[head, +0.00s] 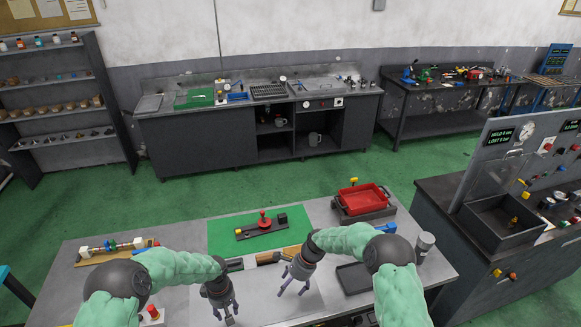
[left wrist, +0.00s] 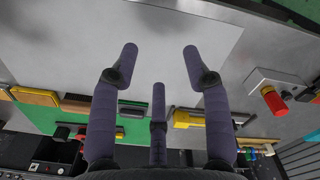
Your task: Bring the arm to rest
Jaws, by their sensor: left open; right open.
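My right gripper (head: 290,284) has its fingers spread and empty over the pale front middle of the workbench (head: 180,228). My left gripper (head: 226,308) hangs with fingers down and apart, to the left of the right one and nearer the front edge. In the left wrist view its dark fingers (left wrist: 160,62) are spread with nothing between them, above a bare grey surface. Both green forearms come in from the lower edge of the head view. The hand and forearms hide parts of the bench.
A green mat (head: 222,240) bears a fixture with a red knob (head: 263,222). A red tray (head: 364,197) stands at the back right, a dark tray (head: 353,278) at the front right. A grey cup (head: 425,243) stands near the right edge. A pipe assembly (head: 112,246) lies left.

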